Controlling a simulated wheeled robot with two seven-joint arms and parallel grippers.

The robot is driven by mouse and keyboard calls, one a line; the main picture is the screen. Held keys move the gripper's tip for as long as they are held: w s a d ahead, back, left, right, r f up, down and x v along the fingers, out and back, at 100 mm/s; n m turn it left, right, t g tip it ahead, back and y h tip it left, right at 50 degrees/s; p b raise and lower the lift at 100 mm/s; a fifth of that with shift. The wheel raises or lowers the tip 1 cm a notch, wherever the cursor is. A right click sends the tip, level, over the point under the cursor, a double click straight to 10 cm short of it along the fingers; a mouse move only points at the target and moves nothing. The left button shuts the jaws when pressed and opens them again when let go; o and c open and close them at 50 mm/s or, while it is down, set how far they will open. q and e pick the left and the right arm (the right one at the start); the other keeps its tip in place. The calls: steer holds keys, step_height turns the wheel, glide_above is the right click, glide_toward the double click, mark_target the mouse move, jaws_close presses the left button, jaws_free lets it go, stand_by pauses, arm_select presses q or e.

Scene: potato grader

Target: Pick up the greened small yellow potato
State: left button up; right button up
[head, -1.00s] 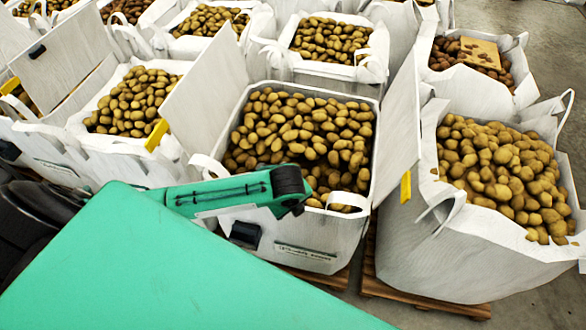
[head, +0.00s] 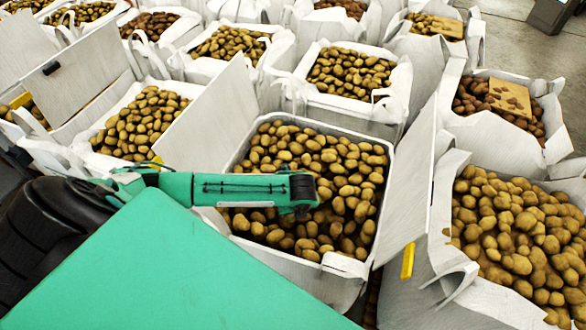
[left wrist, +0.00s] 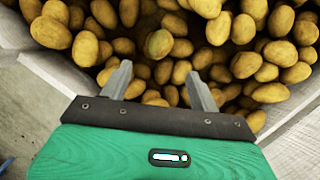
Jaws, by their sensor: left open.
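A yellow potato with a green tinge (left wrist: 158,44) lies among plain yellow-brown potatoes in the left wrist view, just beyond and between my fingertips. My left gripper (left wrist: 159,71) is open and empty, its two fingers pointing into the bag's potatoes. In the head view my left arm reaches over the near edge of the middle bag (head: 378,220). The gripper itself is hidden there, and I cannot pick out the greened potato in that view. My right gripper is in neither current view.
The bag's pale rim (left wrist: 45,72) runs close beside my left gripper. Upright white panels stand left (head: 207,115) and right (head: 412,185) of the middle bag. More potato bags surround it, including a full one at the right (head: 520,240).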

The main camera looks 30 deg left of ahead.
mark_target(292, 215)
arm_select(q)
steer(key=x, duration=0.2)
steer(key=shift+w+a+f, duration=0.1)
steer(key=shift+f, duration=0.25)
steer(key=shift+w+a+f, duration=0.2)
steer(key=shift+f, duration=0.5)
steer(key=shift+w+a+f+p, duration=0.1)
steer(key=shift+f+p, duration=0.1)
steer(key=shift+p, duration=0.25)
steer(key=p+x, duration=0.1)
steer(key=x, duration=0.2)
steer(key=shift+w+a, duration=0.1)
steer(key=shift+w, duration=0.05)
steer(key=shift+w+a+f, duration=0.1)
steer(key=shift+a+f, duration=0.05)
steer(key=shift+f, duration=0.5)
arm_select(e)
steer(key=shift+a+r, duration=0.2)
steer(key=shift+r, duration=0.95)
arm_select(q)
steer(key=shift+c, duration=1.1)
steer(key=c, duration=0.8)
arm_select(e)
steer(key=shift+w+d, duration=0.1)
steer(key=shift+w, duration=0.05)
